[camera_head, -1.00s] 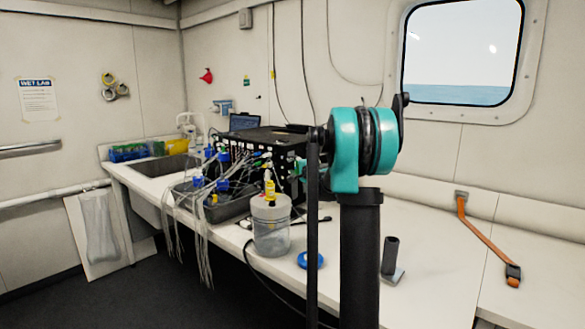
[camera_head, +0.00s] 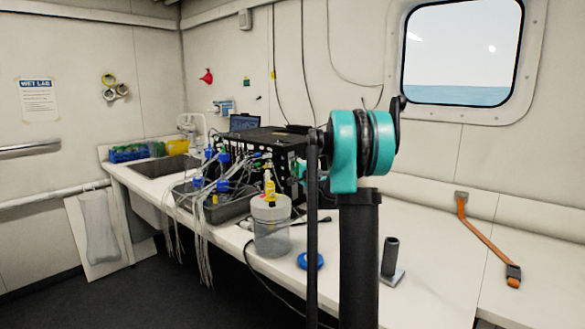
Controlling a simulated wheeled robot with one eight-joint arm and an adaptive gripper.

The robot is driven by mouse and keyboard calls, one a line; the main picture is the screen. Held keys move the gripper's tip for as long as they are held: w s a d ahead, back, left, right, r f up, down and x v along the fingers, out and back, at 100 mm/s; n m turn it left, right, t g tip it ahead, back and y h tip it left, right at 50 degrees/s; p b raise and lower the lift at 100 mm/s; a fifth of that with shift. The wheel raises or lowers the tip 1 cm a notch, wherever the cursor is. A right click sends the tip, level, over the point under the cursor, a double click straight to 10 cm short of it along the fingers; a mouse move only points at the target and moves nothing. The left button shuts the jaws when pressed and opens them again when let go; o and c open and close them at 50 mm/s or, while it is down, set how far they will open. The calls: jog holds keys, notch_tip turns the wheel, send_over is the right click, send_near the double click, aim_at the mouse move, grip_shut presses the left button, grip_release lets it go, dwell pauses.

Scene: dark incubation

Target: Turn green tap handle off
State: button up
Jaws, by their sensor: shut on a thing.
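Several small valves and taps with blue, yellow and green parts sit along the front of a black box (camera_head: 258,139) on the bench. A small green part (camera_head: 259,155) shows at the front of this box. It is too small to tell whether it is the green tap handle or how it is turned. My arm, with a large teal joint (camera_head: 345,150), fills the middle of the view and covers the box's right end. I cannot make out my gripper: it is hidden behind the arm or lost against the dark box.
A clear jar (camera_head: 271,230) with a yellow-topped fitting stands before the box. A grey tray (camera_head: 232,210) holds tubes that hang over the bench edge. A blue lid (camera_head: 311,261) and a dark upright post (camera_head: 390,258) stand nearby. The right bench is mostly clear around an orange strap (camera_head: 485,240).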

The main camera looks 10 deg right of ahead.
jog(key=o, duration=1.4)
jog(key=shift+s, duration=0.15)
jog(key=v, duration=1.1)
jog(key=shift+s, duration=0.4)
jog(key=shift+s, duration=0.1)
